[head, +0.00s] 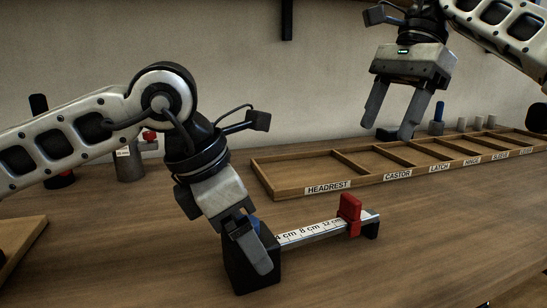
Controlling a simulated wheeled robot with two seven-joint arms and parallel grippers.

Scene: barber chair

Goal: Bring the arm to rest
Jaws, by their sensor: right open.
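My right gripper (390,128) hangs at the upper right with its two fingers apart and pointing down. It is open and holds nothing. Its fingertips are in front of the wall and over the back part of the wooden tray in the picture. My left gripper (258,262) points down at the black end block (246,275) of a measuring gauge on the table. One finger lies across the near side of the block. The other finger is mostly hidden, so I cannot tell whether the jaws grip the block.
The gauge has a cm scale (300,236) and a red slider (349,212). A wooden tray (290,187) has labelled compartments such as HEADREST and CASTOR. A blue-topped post (437,120) and several grey cylinders stand behind it. The table's front right is clear.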

